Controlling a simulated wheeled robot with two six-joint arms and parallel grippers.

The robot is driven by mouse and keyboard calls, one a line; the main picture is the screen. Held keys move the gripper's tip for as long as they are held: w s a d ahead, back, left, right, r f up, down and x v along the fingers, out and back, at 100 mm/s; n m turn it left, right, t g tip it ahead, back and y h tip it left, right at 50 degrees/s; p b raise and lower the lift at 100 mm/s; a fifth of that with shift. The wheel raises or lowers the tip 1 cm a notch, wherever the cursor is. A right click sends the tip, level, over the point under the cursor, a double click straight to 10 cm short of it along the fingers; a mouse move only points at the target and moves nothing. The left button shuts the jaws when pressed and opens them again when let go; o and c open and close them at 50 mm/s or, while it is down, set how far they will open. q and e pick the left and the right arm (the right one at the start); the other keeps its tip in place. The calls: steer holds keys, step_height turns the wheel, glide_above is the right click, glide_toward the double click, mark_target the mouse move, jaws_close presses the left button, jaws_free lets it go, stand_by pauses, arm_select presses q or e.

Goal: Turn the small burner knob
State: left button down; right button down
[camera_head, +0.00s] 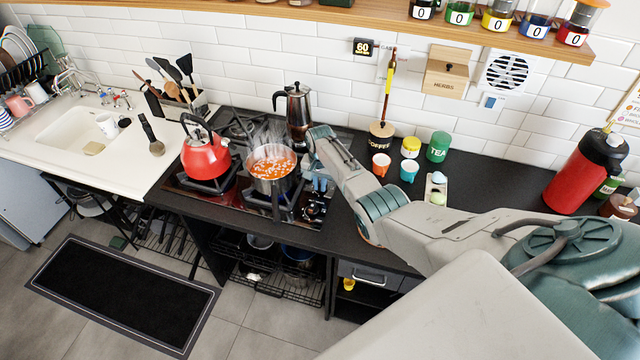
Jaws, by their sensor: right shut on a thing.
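The gas hob (178,186) is set in the black counter. Its black control knobs (313,212) sit at the right end, near the front edge. My right gripper (320,186) points down at the back of this knob cluster, its bluish fingers shut on a burner knob. The fingers and wrist hide most of that knob, so I cannot tell its angle. My left gripper is not in view.
A steaming pot of orange soup (271,165) stands on the hob just left of my right gripper. A red kettle (204,152) and a moka pot (298,115) are also on the hob. Cups (380,164) and jars stand behind my right forearm.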

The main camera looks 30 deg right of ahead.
steer(key=c, duration=1.5)
jaws_free()
steer(key=shift+w, duration=0.1)
steer(key=shift+o, duration=0.2)
steer(key=shift+r, duration=0.15)
step_height(320, 180, up, 11)
steer(key=b, duration=0.1)
steer(key=shift+f+b, duration=0.2)
steer(key=shift+b, duration=0.15)
